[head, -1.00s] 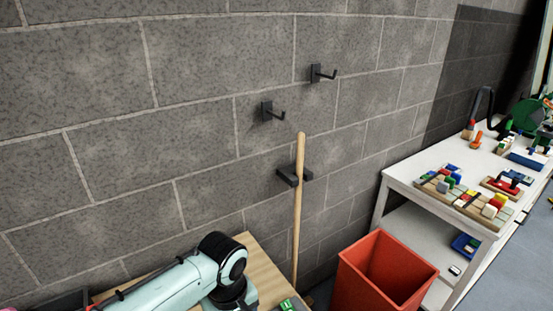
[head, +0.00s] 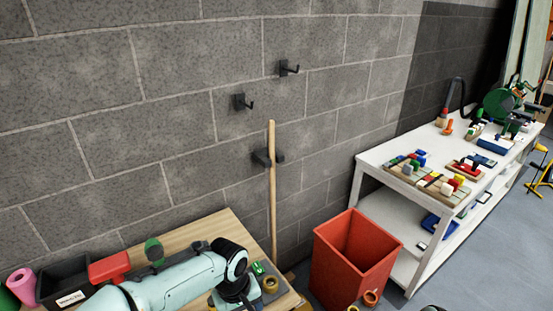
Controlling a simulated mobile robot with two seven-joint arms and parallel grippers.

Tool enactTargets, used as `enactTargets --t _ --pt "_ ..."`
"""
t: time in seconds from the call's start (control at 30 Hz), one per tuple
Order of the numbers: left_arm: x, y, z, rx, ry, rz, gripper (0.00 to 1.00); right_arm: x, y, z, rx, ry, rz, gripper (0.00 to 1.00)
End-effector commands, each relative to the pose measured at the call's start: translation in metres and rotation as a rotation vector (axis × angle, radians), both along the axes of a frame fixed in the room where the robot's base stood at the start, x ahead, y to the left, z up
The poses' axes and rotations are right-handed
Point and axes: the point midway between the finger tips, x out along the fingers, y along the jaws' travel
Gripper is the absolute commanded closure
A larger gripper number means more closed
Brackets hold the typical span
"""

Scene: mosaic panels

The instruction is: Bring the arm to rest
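My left arm (head: 165,283), pale teal with black joints, comes in from the lower left. It reaches across the front of a wooden table (head: 195,234), and its dark joint bends down toward the bottom edge of the view. No fingers of my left gripper show. My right gripper is not in view.
A red-orange bin (head: 352,262) stands on the floor, right of a wooden pole (head: 272,195) by the wall. A white workbench (head: 376,159) holds coloured blocks.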

Motion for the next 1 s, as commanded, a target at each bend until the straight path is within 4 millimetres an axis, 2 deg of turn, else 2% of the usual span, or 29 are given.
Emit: enactTargets --t 0.03,0.13,0.2,0.3,0.37,0.4,0.5,0.6,0.73,0.83,1.0 --pt "-0.003 0.003 -0.041 -0.016 0.036 -0.021 0.31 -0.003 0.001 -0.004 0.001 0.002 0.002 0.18" --pt "-0.013 0.006 -0.113 -0.076 0.072 -0.078 0.31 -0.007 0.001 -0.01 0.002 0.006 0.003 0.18" --pt "-0.027 0.009 -0.164 -0.121 0.092 -0.105 0.31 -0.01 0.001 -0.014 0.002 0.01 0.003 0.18" --pt "-0.055 0.016 -0.23 -0.184 0.106 -0.128 0.31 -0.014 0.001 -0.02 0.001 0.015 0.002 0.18" --pt "-0.075 0.02 -0.265 -0.215 0.11 -0.135 0.31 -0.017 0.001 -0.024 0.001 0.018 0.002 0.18" --pt "-0.09 0.024 -0.287 -0.233 0.111 -0.135 0.31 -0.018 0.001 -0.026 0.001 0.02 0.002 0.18" --pt "-0.134 0.032 -0.335 -0.267 0.108 -0.13 0.31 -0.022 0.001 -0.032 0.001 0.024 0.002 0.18" --pt "-0.178 0.04 -0.371 -0.28 0.097 -0.121 0.31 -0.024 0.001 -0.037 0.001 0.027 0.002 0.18" --pt "-0.217 0.045 -0.393 -0.274 0.082 -0.117 0.31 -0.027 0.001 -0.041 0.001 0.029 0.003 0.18" --pt "-0.23 0.047 -0.398 -0.267 0.075 -0.119 0.31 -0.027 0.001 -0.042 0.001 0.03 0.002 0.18" --pt "-0.232 0.048 -0.399 -0.264 0.071 -0.12 0.31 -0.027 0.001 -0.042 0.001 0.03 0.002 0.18"
